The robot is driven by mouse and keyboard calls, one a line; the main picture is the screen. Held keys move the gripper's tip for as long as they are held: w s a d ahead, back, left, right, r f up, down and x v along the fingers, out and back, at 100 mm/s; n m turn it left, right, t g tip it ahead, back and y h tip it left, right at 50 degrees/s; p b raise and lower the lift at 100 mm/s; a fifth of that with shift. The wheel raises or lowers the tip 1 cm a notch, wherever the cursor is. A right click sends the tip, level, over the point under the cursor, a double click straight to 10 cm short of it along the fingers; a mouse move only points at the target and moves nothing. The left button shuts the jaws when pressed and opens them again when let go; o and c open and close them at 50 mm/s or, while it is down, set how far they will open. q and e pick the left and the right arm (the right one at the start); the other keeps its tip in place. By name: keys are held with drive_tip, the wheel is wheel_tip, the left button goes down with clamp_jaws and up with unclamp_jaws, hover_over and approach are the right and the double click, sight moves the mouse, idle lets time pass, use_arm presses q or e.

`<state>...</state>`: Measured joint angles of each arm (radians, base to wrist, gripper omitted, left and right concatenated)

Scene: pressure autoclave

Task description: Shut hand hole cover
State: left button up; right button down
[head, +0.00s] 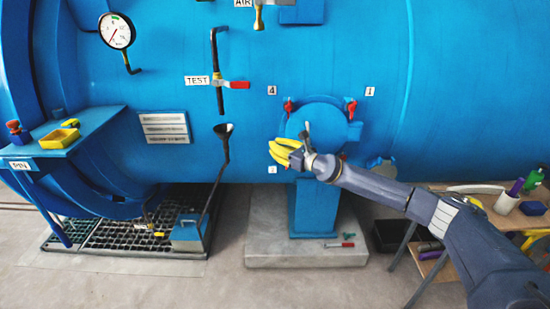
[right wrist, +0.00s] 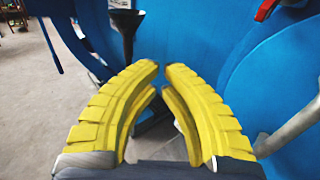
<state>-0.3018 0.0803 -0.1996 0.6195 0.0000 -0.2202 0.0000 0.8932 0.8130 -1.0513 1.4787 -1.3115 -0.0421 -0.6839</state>
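The round blue hand hole cover (head: 322,118) is on the lower front of the blue vessel, between the number labels. Red-handled fasteners (head: 289,107) show at its upper left and upper right. I cannot tell whether the cover sits flush. My right gripper (head: 273,149) has yellow fingers and is at the cover's lower left, partly hiding it. In the right wrist view the fingers (right wrist: 162,68) are apart with a narrow gap and nothing visible between them. A grey bar (right wrist: 292,130) shows right of the fingers, beside a blue surface. My left gripper is out of view.
A black funnel pipe (head: 225,145) stands left of the cover, above a floor grating (head: 100,238). A blue pedestal (head: 313,208) on a pale slab (head: 262,250) is below. A wooden side table (head: 480,225) with tools is at right. A blue shelf (head: 92,122) juts out at left.

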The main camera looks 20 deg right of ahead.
drive_tip(key=s+a, duration=0.2)
drive_tip(key=s, duration=0.3)
drive_tip(key=shift+s+a+f, duration=0.25)
drive_tip(key=shift+s, duration=0.15)
